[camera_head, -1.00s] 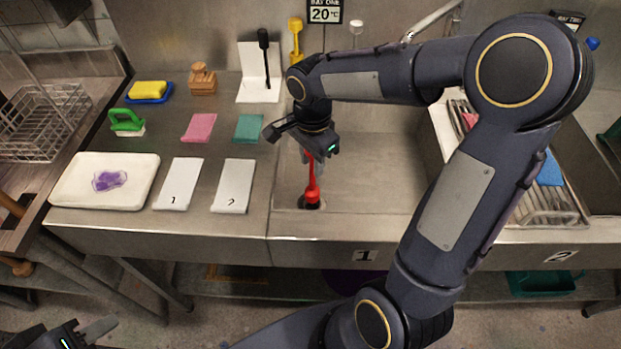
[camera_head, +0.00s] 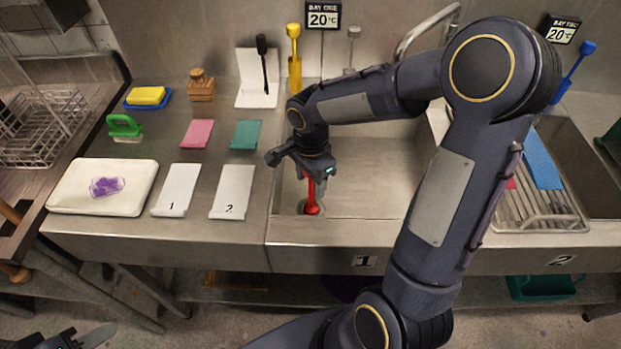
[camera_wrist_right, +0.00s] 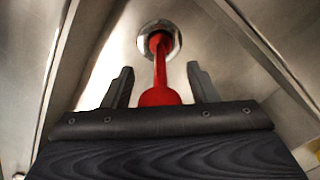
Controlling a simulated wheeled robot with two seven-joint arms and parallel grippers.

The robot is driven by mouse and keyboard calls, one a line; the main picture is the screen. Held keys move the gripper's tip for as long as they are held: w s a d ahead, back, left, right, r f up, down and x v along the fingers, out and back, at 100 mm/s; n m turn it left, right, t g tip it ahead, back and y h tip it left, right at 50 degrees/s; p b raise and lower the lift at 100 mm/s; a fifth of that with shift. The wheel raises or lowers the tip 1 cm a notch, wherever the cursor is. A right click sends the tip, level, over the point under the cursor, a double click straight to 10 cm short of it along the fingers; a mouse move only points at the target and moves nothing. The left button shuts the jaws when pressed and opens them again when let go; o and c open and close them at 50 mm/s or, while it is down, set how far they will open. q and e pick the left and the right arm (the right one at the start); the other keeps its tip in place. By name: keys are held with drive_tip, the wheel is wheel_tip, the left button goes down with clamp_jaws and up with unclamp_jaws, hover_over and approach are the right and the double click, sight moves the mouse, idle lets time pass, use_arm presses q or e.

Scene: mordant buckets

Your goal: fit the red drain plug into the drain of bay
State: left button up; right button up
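The red drain plug (camera_head: 312,206) stands about upright at the drain (camera_head: 301,207) near the front left of bay one's basin. In the right wrist view its lower end (camera_wrist_right: 158,42) is inside the round metal drain ring (camera_wrist_right: 174,44); how deep it sits I cannot tell. My right gripper (camera_head: 312,178) is right above the plug. In the right wrist view my right gripper (camera_wrist_right: 160,86) is open, one finger on each side of the plug's wide red handle, with gaps on both sides. My left gripper (camera_head: 92,337) shows only partly at the bottom left corner, far from the plug.
The bay one basin (camera_head: 375,180) is otherwise clear where it shows. The counter on the left holds cards (camera_head: 177,190), a white tray (camera_head: 62,198), cloths and brushes. A yellow plunger-like tool (camera_head: 295,60) stands behind. A wire rack (camera_head: 540,205) is at right.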

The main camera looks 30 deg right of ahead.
drive_tip(key=shift+r+p, duration=0.3)
drive_tip(key=shift+r, duration=0.05)
drive_tip(key=shift+w+r, duration=0.1)
drive_tip(key=shift+r, duration=0.25)
wheel_tip(320, 180, up, 10)
drive_tip(key=shift+f, duration=0.15)
drive_tip(key=shift+r, duration=0.4)
drive_tip(key=shift+s+r, duration=0.25)
drive_tip(key=s+a+n+t+y, duration=0.2)
drive_tip(key=s+n, duration=0.5)
drive_tip(key=s, duration=0.1)
drive_tip(key=s+a+f+n+t+y, duration=0.1)
drive_tip(key=s+a+n+t, duration=0.1)
drive_tip(key=s+n, duration=0.5)
drive_tip(key=shift+s+n+t+y, duration=0.3)
drive_tip(key=shift+s+t+y, duration=0.1)
drive_tip(key=shift+s+t, duration=0.4)
